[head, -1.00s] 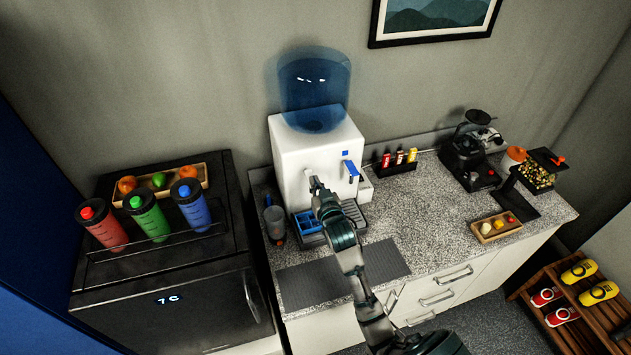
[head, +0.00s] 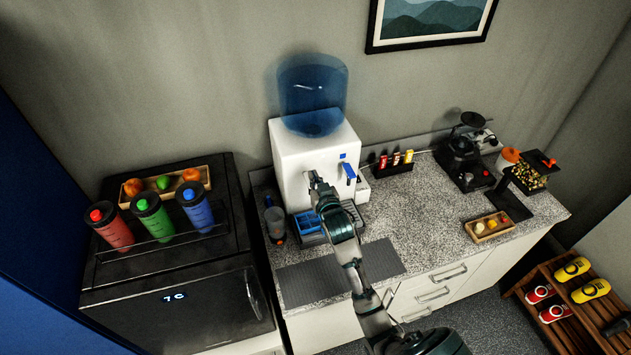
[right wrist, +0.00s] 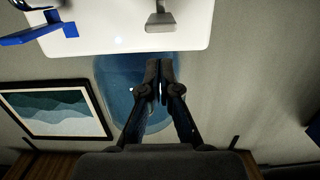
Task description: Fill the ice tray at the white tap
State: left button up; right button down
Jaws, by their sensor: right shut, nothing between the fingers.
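The white water dispenser (head: 290,150) stands against the wall with a blue bottle (head: 312,95) on top. The blue ice tray (head: 305,223) rests on its drip tray, below the left tap; I cannot tell whether it holds water. My right gripper (head: 314,180) is shut and empty, at the dispenser's front above the ice tray. It hides the white tap in the head view. In the right wrist view, the pale tap (right wrist: 160,20) shows beyond the shut fingertips (right wrist: 160,66); contact is not clear. The blue tap (head: 349,171) is to the right. My left gripper is not in view.
A grey mat (head: 300,283) lies in front. A black fridge with bottles (head: 154,217) is at the left. A condiment rack (head: 393,168) and a small food tray (head: 489,227) are at the right.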

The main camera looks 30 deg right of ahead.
jog(key=b+v, duration=0.3)
jog(key=v, duration=0.7)
jog(key=shift+s+r, duration=0.2)
jog(key=shift+r, duration=0.1)
jog(key=shift+a, duration=0.1)
jog(key=shift+a, duration=0.3)
